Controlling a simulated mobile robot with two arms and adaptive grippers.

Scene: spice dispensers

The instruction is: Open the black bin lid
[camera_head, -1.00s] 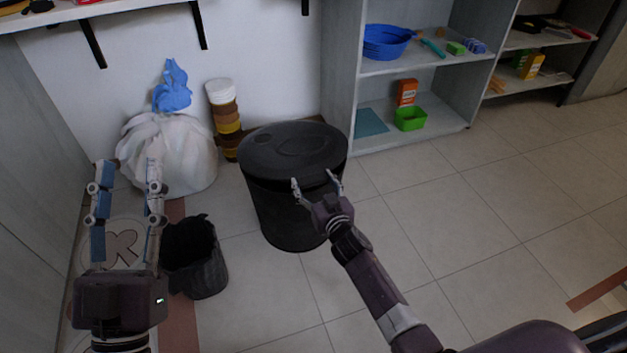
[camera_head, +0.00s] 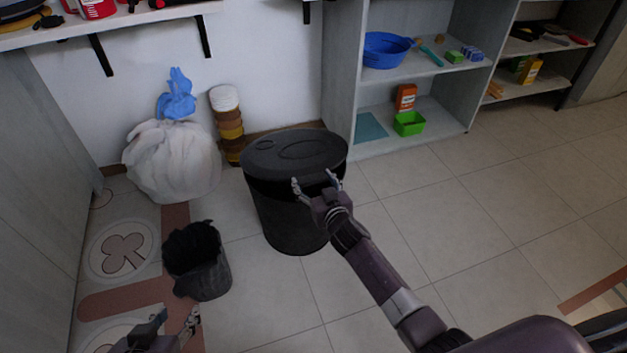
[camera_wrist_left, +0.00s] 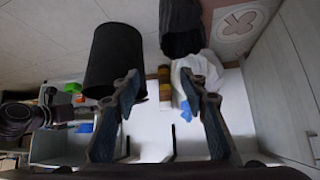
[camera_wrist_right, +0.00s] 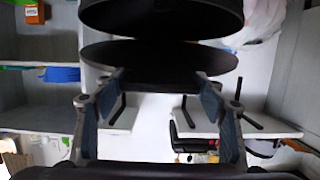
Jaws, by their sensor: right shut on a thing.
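The black bin (camera_head: 290,220) stands upright on the floor in the head view, its round black lid (camera_head: 300,150) over its top. My right gripper (camera_head: 314,180) is at the lid's front edge, its two fingers spread along the rim and shut on the lid. The right wrist view shows the lid (camera_wrist_right: 160,62) between the fingers, with a light gap to the bin body (camera_wrist_right: 160,18) at the sides. My left gripper (camera_head: 175,318) is low at the left in the head view, away from the bin. It is open and empty in its wrist view (camera_wrist_left: 165,88).
A smaller dark bin (camera_head: 205,275) stands left of the black bin. Shelves (camera_head: 430,140) stand at the right. Tiled floor at right is clear.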

